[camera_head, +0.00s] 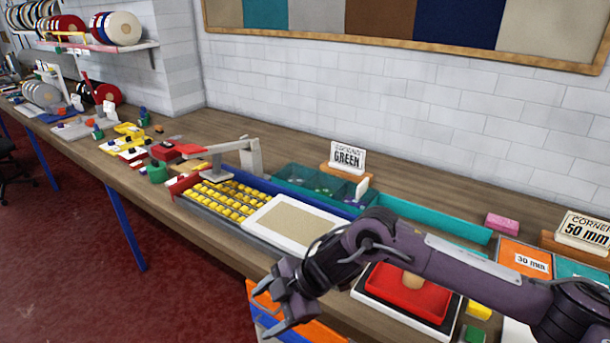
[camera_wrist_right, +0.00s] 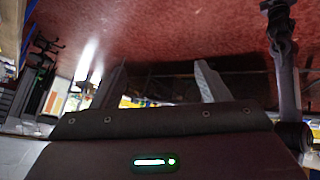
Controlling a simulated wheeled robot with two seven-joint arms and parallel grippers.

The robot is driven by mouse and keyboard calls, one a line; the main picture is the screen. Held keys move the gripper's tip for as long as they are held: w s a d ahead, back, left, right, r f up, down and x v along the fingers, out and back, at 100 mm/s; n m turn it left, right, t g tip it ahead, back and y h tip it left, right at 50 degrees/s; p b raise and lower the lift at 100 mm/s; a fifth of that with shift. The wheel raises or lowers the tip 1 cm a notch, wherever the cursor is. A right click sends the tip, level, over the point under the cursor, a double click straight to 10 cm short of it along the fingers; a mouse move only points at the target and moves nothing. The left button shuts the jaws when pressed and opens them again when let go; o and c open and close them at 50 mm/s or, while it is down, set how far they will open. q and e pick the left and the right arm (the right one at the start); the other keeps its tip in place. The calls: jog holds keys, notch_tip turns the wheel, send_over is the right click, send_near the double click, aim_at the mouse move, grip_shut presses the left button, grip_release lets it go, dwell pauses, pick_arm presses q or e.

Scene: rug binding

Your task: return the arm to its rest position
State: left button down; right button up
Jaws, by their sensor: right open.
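My right gripper (camera_head: 282,307) is in front of the bench's front edge, above an orange bin, with its fingers apart and nothing between them. Its two fingers (camera_wrist_right: 160,85) also stand apart in the right wrist view, with red floor beyond. My right arm (camera_head: 450,270) comes in from the right and crosses over the bench, hiding part of it. My left gripper does not show in the head view.
An orange bin (camera_head: 262,298) is below the edge. The red floor (camera_head: 80,260) at left is mostly clear.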

jog(key=w+d+f+m+t+y+b, duration=0.1)
jog(key=w+f+m+t, duration=0.1)
jog(key=w+f+m, duration=0.45)
jog(key=w+f+m+t+y, duration=0.1)
jog(key=w+f+m+t, duration=0.15)
jog(key=f, duration=0.65)
jog(key=s+d+f+m+t+h, duration=0.1)
jog(key=s+d+f+m+h, duration=0.15)
jog(key=d+f, duration=0.55)
jog(key=s+d+f+m+t+h, duration=0.1)
jog(key=s+d+f+m, duration=0.25)
jog(key=f, duration=0.85)
jog(key=s+d+f+m+h+b, duration=0.1)
jog(key=s+d+f+m+h, duration=0.1)
jog(key=s+d+f, duration=0.55)
jog(key=s+d+f+m+g+h, duration=0.1)
jog(key=s+f, duration=0.4)
jog(key=s, duration=0.6)
jog(key=s+d+f+m+g+h, duration=0.1)
jog(key=s+d+f, duration=0.4)
jog(key=s, duration=0.6)
jog(key=s+d+f+m+g+h, duration=0.1)
jog(key=s+d+f+g+h, duration=0.2)
jog(key=s, duration=0.8)
notch_tip(320, 180, down, 3)
jog(key=shift+s+d+r+m+g+b, duration=0.2)
jog(key=shift+d+m+g+b, duration=0.2)
jog(key=shift+d, duration=0.15)
